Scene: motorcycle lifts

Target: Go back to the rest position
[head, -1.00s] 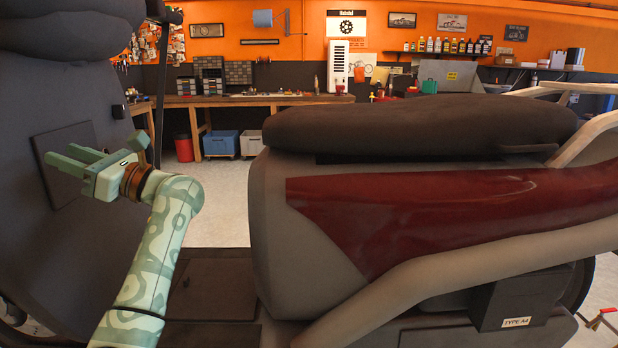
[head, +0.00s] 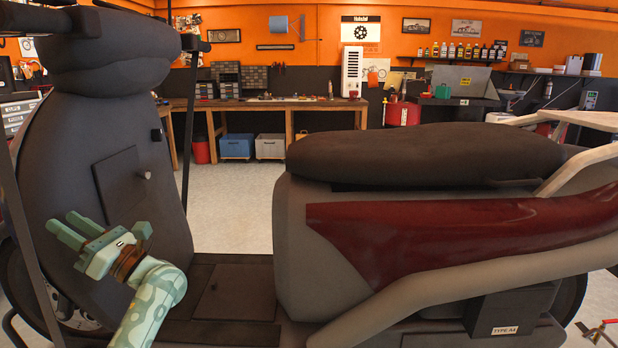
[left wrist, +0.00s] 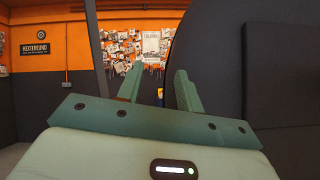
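My left gripper (head: 71,230) is in the lower left of the head view, in front of the dark front body (head: 130,230) of a motorcycle or scooter. Its two green fingers are spread with a gap between them and nothing held. In the left wrist view the fingers (left wrist: 158,88) also stand apart and empty. A square panel (head: 122,187) with a small knob (head: 144,175) is set in the front body, above and right of the gripper. My right gripper is not in view.
The vehicle's dark seat (head: 430,152) and red side panel (head: 450,225) fill the right side. A footboard (head: 235,292) lies between front and seat. Behind are open floor (head: 235,205), a long workbench (head: 270,104), a red bin (head: 201,151) and blue and grey boxes.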

